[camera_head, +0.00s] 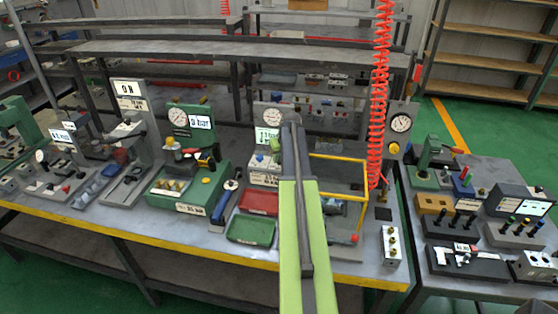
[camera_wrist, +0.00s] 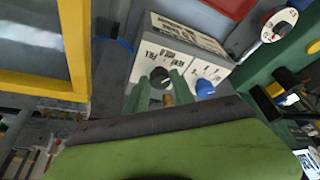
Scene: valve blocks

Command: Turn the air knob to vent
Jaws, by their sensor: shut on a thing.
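The air knob (camera_wrist: 160,75) is a black round knob on a white-topped block (camera_wrist: 158,33). Labels reading FILL, HOLD and VENT are printed beside it, upside down in the wrist view. A small pale mark shows on the knob; I cannot tell which label it points to. My gripper (camera_wrist: 160,82) has its two green fingers on either side of the knob, shut on it. A blue knob (camera_wrist: 204,88) stands just to the right, outside the fingers. In the head view the block (camera_head: 264,179) is partly hidden by my arm.
A green-lit pressure display (camera_head: 268,138) and a round gauge (camera_head: 273,118) stand behind the block. A yellow-framed enclosure (camera_head: 340,158) is close on the right. Red (camera_head: 258,202) and green (camera_head: 250,230) trays lie in front. A coiled red hose (camera_head: 379,90) hangs at right.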

